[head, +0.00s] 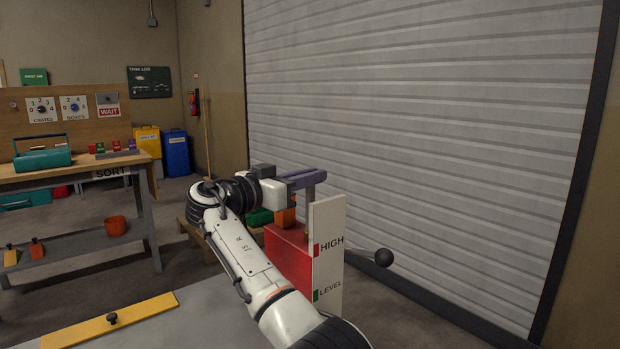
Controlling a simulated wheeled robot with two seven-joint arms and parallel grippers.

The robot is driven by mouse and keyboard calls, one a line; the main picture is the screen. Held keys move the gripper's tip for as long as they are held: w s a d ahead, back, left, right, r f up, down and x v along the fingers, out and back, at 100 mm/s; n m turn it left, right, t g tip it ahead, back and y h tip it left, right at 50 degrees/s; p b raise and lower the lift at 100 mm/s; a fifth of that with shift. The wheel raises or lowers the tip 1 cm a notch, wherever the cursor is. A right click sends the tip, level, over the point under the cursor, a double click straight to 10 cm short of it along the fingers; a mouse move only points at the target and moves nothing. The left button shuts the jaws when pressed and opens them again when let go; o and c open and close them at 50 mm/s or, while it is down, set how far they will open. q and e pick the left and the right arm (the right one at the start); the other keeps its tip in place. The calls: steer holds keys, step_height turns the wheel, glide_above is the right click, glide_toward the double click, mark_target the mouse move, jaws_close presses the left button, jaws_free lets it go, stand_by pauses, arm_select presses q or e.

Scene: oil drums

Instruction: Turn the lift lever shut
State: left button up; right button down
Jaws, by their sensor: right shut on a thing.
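The red lift body (290,258) stands in front of the shutter, with a white plate (328,255) on its right marked HIGH in red and LEVEL in green. My right gripper (312,179) is above the lift, its purple-grey fingers pointing right. It is shut on the top of a grey upright bar (309,203), which looks like the lift lever. The bar's lower end is partly hidden behind the plate. An orange block (285,217) is under the gripper. A dark ball (384,257) on a rod sticks out right of the plate. My left gripper is not in view.
A grey surface with a yellow board (110,321) and black knob lies at the front left. A workbench (90,176) with a teal toolbox (43,153) stands at the left. The roller shutter (430,120) closes the back. Floor right of the lift is clear.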

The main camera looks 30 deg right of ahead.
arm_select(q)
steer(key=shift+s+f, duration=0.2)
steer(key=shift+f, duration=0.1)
arm_select(e)
steer(key=shift+m+g, duration=0.6)
steer(key=shift+g, duration=0.4)
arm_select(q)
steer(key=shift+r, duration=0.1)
arm_select(e)
steer(key=c, duration=1.8)
jaws_free()
steer(key=shift+d, duration=0.1)
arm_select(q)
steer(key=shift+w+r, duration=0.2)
